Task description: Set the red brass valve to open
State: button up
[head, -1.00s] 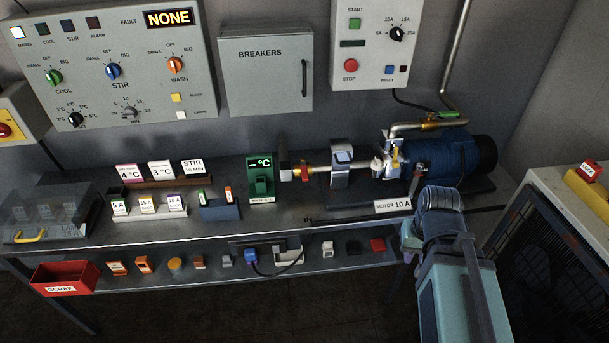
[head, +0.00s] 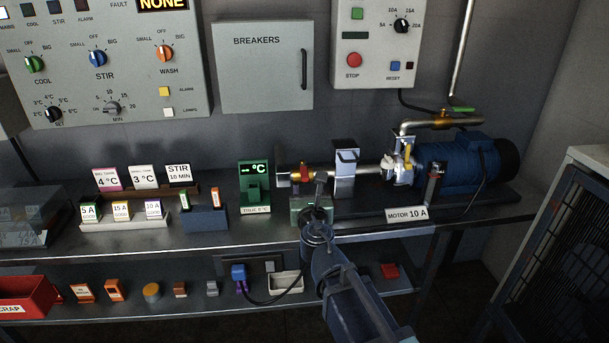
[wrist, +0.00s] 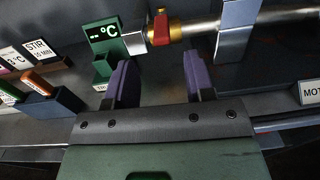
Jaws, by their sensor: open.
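The red valve handle (head: 304,170) sits on a brass body on the steel pipe, right of the green temperature display. In the wrist view the red handle (wrist: 161,28) stands up across the brass valve body (wrist: 177,30), beyond the fingertips. My gripper (wrist: 157,72) is open and empty, its two purple fingers spread apart below the valve. In the head view my gripper (head: 318,190) is in front of and just below the valve, and its fingers are partly hidden by my wrist. I see no contact with the handle.
The green display stand (head: 254,187) is close on the left. A metal pipe bracket (head: 345,168) and the blue motor (head: 462,165) stand on the right. A second valve with a green lever (head: 461,110) is on the upper pipe. Card racks (head: 125,215) fill the bench's left.

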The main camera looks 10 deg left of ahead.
aim_at(305, 172)
jog(key=x, duration=1)
jog(key=shift+d, duration=0.1)
jog(key=shift+c, duration=0.5)
grip_shut()
